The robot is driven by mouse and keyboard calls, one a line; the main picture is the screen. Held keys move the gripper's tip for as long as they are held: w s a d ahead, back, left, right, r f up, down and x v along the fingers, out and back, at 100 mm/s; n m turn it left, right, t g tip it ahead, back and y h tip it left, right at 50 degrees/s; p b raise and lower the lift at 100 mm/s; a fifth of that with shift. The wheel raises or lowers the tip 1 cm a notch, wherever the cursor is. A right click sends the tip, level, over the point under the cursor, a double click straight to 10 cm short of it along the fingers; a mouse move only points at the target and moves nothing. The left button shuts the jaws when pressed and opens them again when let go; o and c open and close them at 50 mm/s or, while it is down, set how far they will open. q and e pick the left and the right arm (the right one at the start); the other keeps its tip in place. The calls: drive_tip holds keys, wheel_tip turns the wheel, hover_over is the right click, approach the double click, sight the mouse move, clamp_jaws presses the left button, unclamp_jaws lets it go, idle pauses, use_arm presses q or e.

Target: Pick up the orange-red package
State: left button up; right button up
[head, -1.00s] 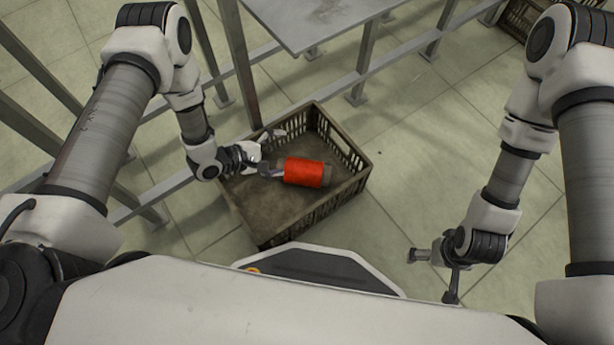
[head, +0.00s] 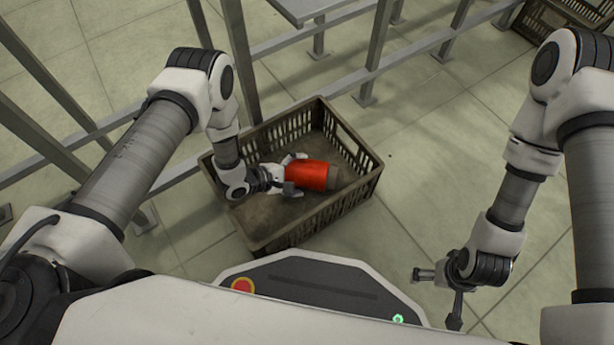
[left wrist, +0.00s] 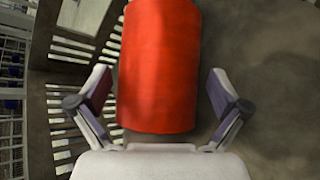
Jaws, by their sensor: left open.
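The orange-red package (head: 309,175) is a cylinder, like a wound bobbin, with a grey-brown end at its right. It is in the dark slatted crate (head: 262,243). My left gripper (head: 291,176) is open inside the crate, at the package's left end. In the left wrist view the package (left wrist: 160,65) lies between the two spread fingers of the gripper (left wrist: 158,95), with a gap on each side. My right gripper (head: 440,292) is out over the floor to the right of the crate, and its two fingers are spread apart and empty.
A grey metal table frame (head: 240,70) with rails stands behind and left of the crate. Another crate (head: 560,25) is at the far upper right. The tiled floor (head: 440,180) right of the crate is clear.

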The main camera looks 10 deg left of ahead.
use_arm(q)
drive_tip(key=shift+w+d+f, duration=0.3)
drive_tip(key=shift+w+d, duration=0.05)
drive_tip(key=shift+d, duration=0.05)
drive_tip(key=c, duration=1.1)
